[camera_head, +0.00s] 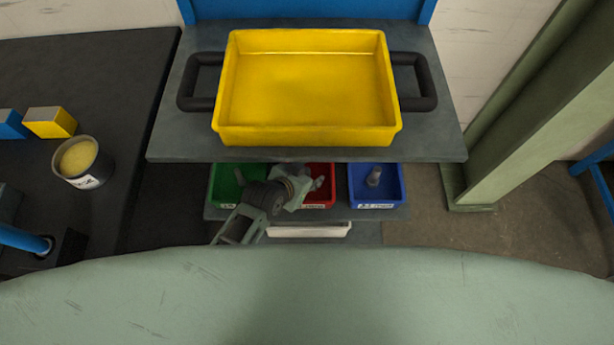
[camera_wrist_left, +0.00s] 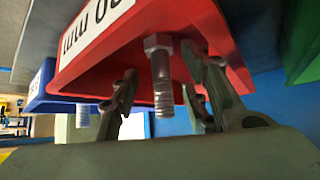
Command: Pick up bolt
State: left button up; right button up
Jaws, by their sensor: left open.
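A grey metal bolt (camera_wrist_left: 161,75) with a hex head and threaded shank shows in the left wrist view, at the red bin (camera_wrist_left: 215,28). That view looks upside down, as the bin's label is inverted. My left gripper (camera_wrist_left: 158,92) is open, with its fingers on either side of the bolt and gaps visible between. In the head view my left gripper (camera_head: 307,186) reaches over the red bin (camera_head: 318,203) and hides much of it. Other bolts stand in the green bin (camera_head: 222,187) and the blue bin (camera_head: 390,186). My right gripper is not in view.
The bins sit on a lower shelf under a grey upper shelf (camera_head: 300,153) holding a yellow tray (camera_head: 265,137) with black handles. A dark table (camera_head: 90,75) at left carries a cup (camera_head: 93,168) and blocks. A green post (camera_head: 530,110) stands right.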

pick_arm(q)
jog(key=shift+c, duration=0.5)
grip_shut()
jog(key=shift+r, duration=0.1)
